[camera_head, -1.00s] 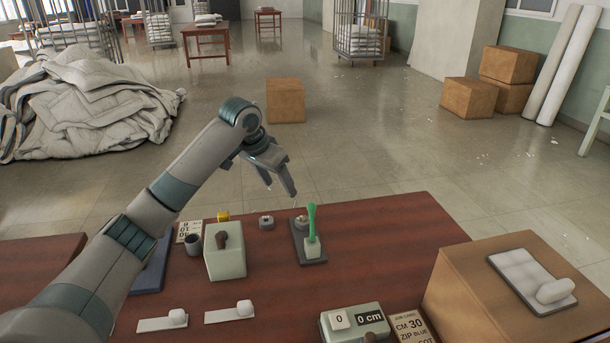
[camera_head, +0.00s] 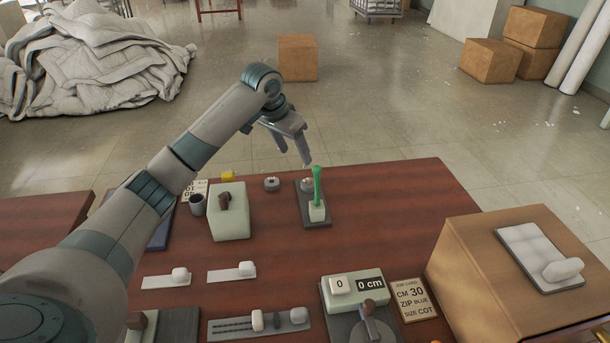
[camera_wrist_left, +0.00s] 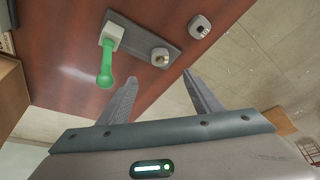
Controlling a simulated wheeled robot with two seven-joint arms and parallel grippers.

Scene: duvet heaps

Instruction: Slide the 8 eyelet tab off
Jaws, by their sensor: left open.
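A green upright lever (camera_head: 317,187) stands on a pale block on a dark plate (camera_head: 322,221) at the table's far edge. It also shows in the left wrist view (camera_wrist_left: 105,70). A small grey knob with a gold-coloured middle (camera_wrist_left: 160,57) sits on the plate's other end; a similar round one (camera_head: 271,184) sits on the table beside it. I cannot read an 8 on either. My left gripper (camera_head: 294,155) is open and empty, above the table's far edge near the plate; its fingers also show in the left wrist view (camera_wrist_left: 159,80). My right gripper is not in view.
A pale box with a brown handle (camera_head: 229,222) and a dark cup (camera_head: 197,204) stand left of the plate. Nearer are white strips with knobs (camera_head: 232,272) and a counter box reading "0 cm" (camera_head: 341,287). A large cardboard box (camera_head: 465,245) fills the right.

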